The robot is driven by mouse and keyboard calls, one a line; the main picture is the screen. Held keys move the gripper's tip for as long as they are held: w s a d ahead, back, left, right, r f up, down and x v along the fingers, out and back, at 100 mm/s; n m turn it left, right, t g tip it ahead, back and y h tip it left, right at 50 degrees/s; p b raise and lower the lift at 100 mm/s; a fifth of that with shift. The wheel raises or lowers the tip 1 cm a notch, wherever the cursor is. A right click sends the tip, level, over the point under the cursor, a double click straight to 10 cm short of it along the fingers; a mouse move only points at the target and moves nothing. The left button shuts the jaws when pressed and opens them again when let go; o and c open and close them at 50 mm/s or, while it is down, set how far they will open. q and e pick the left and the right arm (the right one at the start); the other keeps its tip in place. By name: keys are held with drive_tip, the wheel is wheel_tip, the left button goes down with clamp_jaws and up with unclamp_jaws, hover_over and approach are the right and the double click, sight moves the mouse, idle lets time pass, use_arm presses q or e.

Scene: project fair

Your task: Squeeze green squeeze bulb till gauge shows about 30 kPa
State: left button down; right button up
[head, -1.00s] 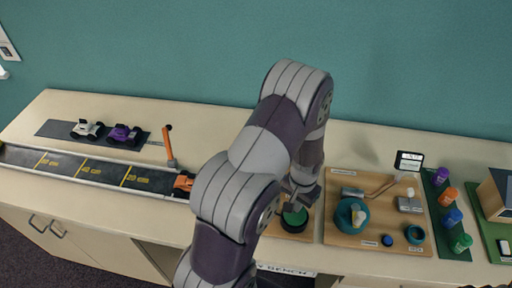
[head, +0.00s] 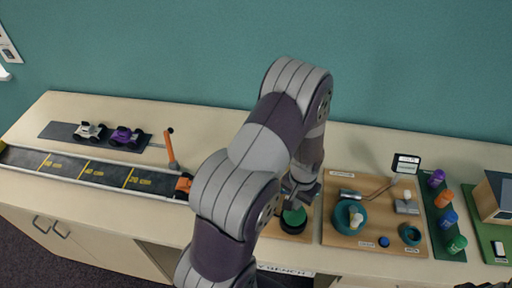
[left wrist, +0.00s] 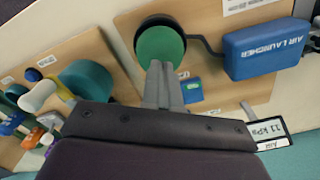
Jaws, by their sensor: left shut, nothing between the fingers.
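The green squeeze bulb (head: 294,217) sits in a dark round base on a wooden board. It shows as a green disc in the left wrist view (left wrist: 160,43). My left gripper (left wrist: 157,72) is shut and empty, its fingertips over the near edge of the bulb; they appear to touch it. In the head view my left gripper (head: 300,195) is above the bulb and partly hides it. The gauge (left wrist: 267,132) appears to read 11 kPa in the left wrist view. My right gripper is not in view.
The blue air launcher box (left wrist: 265,50) is joined to the bulb's base by a dark tube. To the right is another wooden board (head: 335,228) with a teal round part (head: 342,222) and a lever. Several coloured containers stand beyond it. A toy car track (head: 70,168) lies at left.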

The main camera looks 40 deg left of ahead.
use_arm(q)
wheel_tip(320, 180, up, 5)
drive_tip(key=p, duration=0.4)
drive_tip(key=shift+r+p, duration=0.1)
drive_tip(key=shift+p, duration=0.2)
idle(0.4)
